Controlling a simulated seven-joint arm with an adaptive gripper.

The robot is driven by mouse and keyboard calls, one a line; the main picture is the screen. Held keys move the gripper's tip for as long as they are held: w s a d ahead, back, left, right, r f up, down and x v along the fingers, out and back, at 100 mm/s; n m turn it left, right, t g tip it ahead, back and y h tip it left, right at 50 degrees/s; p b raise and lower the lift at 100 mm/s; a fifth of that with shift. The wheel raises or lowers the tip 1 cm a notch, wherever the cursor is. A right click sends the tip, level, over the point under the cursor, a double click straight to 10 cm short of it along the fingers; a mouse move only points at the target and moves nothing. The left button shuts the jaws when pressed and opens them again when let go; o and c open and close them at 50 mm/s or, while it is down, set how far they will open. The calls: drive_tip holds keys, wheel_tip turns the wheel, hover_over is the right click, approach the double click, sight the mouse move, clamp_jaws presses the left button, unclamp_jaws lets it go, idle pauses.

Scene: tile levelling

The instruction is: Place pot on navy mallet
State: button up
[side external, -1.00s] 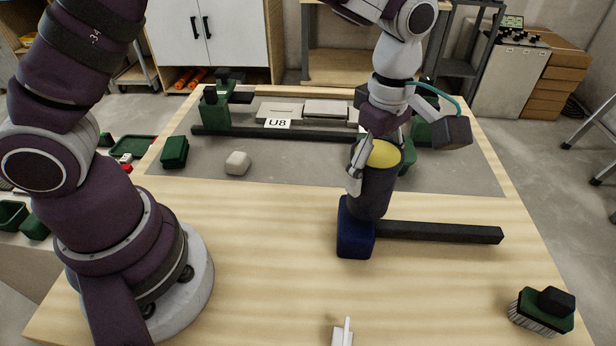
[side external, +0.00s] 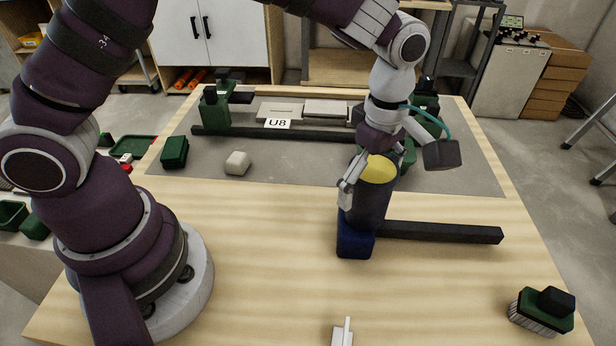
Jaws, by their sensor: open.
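The pot (side external: 372,205) is a dark grey cylinder with a yellow top, almost upright with a slight lean. Its lower end is at the head of the navy mallet (side external: 355,243), and it appears to rest on it, though the contact is partly hidden. The mallet lies on the table with its black handle (side external: 440,232) pointing right. My gripper (side external: 350,188) is open at the pot's upper part, with one pale finger beside the pot's left side. The other finger is hidden.
A grey mat (side external: 300,168) behind holds a green clamp frame (side external: 215,112), a green box (side external: 174,152) and a whitish block (side external: 237,163). A green-black brush (side external: 541,312) stands at front right. The front middle table is mostly clear.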

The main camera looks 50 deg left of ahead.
wheel_tip(320, 180, up, 12)
drive_tip(key=s+a+m+t, duration=0.5)
drive_tip(key=s+a+m, duration=0.6)
drive_tip(key=m, duration=0.7)
drive_tip(key=shift+s+a+f+t, duration=0.3)
drive_tip(key=shift+s+a, duration=0.1)
drive_tip(key=shift+a, duration=0.45)
